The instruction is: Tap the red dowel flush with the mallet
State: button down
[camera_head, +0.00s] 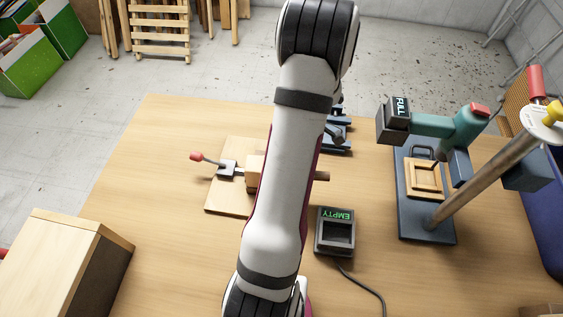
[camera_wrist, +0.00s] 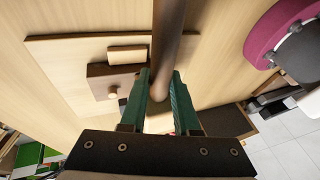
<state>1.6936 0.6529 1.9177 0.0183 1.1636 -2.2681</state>
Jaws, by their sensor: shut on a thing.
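In the wrist view my gripper (camera_wrist: 163,80) has its green fingers on either side of a brown round handle, which I take to be the mallet's (camera_wrist: 170,30). The handle crosses over a pale board (camera_wrist: 60,55). A brown block (camera_wrist: 105,83) with a small pale knob lies left of the fingers. The mallet's head cannot be made out. In the head view my arm hides the gripper; a brown rod end (camera_head: 322,176) shows just right of the arm. The board (camera_head: 222,203) lies left of it with a pale wooden block (camera_head: 253,172). I cannot make out the red dowel.
A red-knobbed clamp (camera_head: 213,162) sits on the board. An "EMPTY" display box (camera_head: 336,246) with a cable stands right of my arm. A green press (camera_head: 465,130) stands at the right, a wooden box (camera_head: 70,262) at the left front.

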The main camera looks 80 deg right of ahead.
jog(key=shift+r, duration=3.4)
jog(key=w+a+r, duration=0.3)
jog(key=w, duration=0.5)
jog(key=w+a+r, duration=0.2)
jog(key=w+a, duration=0.1)
jog(key=w, duration=0.5)
jog(key=w+a+r, duration=0.3)
jog(key=w, duration=0.4)
jog(key=w+a+r, duration=0.2)
jog(key=w+a, duration=0.1)
jog(key=a, duration=0.4)
jog(key=w+a+r, duration=0.3)
jog(key=a, duration=0.4)
jog(key=w+a+r, duration=0.3)
jog(key=a, duration=0.4)
jog(key=shift+a, duration=0.3)
jog(key=shift+d+f, duration=0.1)
